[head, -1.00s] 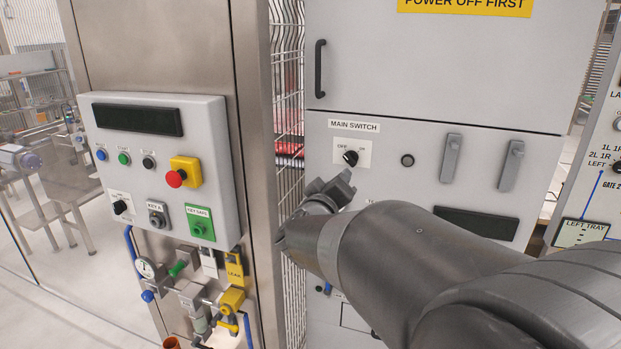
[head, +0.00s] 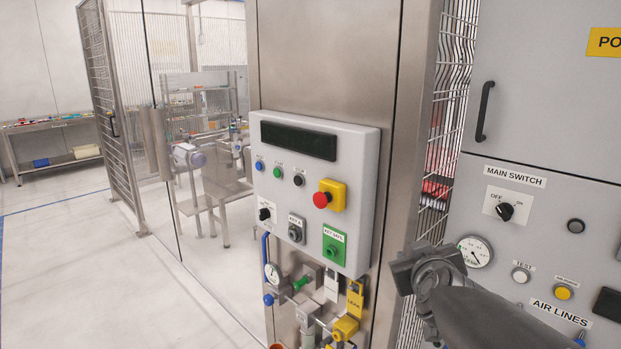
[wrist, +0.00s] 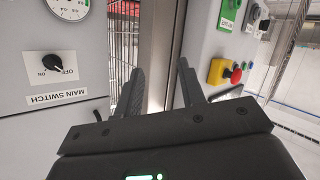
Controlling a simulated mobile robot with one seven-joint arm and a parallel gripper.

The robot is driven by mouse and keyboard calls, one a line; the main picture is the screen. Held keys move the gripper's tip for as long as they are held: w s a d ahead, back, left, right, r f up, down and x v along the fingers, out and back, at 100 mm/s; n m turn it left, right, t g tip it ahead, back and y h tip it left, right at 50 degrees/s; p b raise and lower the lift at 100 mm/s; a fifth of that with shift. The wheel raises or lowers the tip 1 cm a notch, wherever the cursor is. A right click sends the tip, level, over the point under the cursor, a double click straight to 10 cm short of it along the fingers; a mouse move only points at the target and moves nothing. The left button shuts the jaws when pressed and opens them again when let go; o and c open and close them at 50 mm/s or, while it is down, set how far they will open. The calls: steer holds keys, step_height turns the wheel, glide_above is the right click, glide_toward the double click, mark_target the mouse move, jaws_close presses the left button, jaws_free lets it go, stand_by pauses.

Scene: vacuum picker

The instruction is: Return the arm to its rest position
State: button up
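My gripper (head: 418,262) is at the end of my dark grey arm, at the lower right of the head view. It is in front of the cabinet post, between the button box and the grey cabinet. In the wrist view its two fingers (wrist: 161,85) stand apart with nothing between them. The gripper appears clear of the panels. The black main switch knob (head: 505,211) is up and right of the gripper, between OFF and ON labels. The knob also shows upside down in the wrist view (wrist: 30,71). Part of the lower cabinet is hidden behind my arm.
The grey button box (head: 370,150) with a red emergency button (head: 322,199) is left of the gripper. Valves and a yellow fitting (head: 345,328) sit below it. A pressure gauge (head: 475,251) is just right of the gripper. Open floor (head: 90,270) lies at the left.

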steer(key=s+a+f+m+g+y, duration=0.1)
steer(key=s+f+g, duration=0.3)
steer(key=s, duration=0.5)
steer(key=s+a+f+m+g, duration=0.1)
steer(key=s+a+f+g, duration=0.3)
steer(key=s, duration=0.6)
steer(key=shift+s+f+m+y, duration=0.2)
steer(key=shift+f+m+y, duration=0.1)
steer(key=shift+f+y, duration=0.15)
